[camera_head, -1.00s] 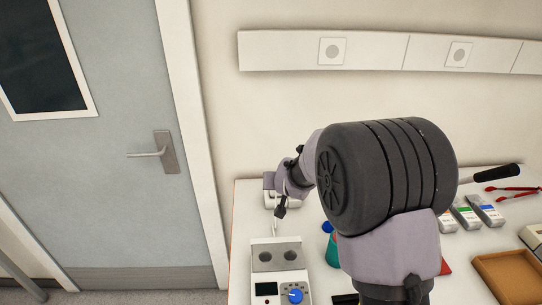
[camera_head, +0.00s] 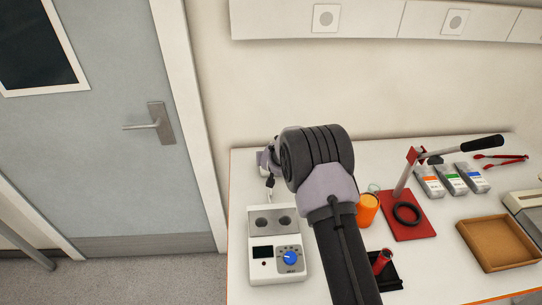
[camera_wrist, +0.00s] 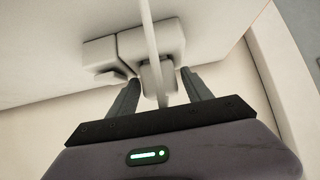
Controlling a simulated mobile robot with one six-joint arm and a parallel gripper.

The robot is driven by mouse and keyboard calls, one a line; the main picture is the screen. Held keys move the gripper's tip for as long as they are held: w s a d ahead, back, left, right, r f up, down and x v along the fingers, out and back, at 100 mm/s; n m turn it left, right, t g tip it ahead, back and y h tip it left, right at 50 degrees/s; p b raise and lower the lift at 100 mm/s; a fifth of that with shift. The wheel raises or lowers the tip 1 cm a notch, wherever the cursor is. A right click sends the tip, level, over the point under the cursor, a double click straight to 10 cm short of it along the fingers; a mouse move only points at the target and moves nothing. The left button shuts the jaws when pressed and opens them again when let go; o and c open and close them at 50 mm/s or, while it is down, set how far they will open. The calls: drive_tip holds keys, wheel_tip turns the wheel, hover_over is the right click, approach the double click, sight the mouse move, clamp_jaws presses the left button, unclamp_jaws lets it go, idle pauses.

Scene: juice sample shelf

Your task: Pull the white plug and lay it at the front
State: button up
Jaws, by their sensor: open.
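The white plug (camera_wrist: 156,76) shows in the wrist view as a small pale block. It sits against a white socket block (camera_wrist: 100,52), and a white cable (camera_wrist: 150,25) runs up from it. My gripper (camera_wrist: 160,77) is open, with one dark finger on each side of the plug. The fingertips appear slightly apart from its sides. In the head view my gripper (camera_head: 269,181) is small and dark at the back left of the bench, behind the white device. The plug is hidden there by my arm.
A white device (camera_head: 277,262) with a blue knob stands at the front left. An orange cup (camera_head: 367,209), a red-based stand (camera_head: 408,226) with a black ring, and a black holder (camera_head: 388,276) are right of my arm. A brown tray (camera_head: 500,244) lies further right.

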clamp_jaws()
drive_tip(key=shift+r+p, duration=0.25)
drive_tip(key=shift+p, duration=0.05)
drive_tip(key=shift+r+p, duration=0.35)
drive_tip(key=shift+r, duration=0.15)
idle(0.4)
drive_tip(key=shift+r+p, duration=1.55)
drive_tip(key=shift+p, duration=0.1)
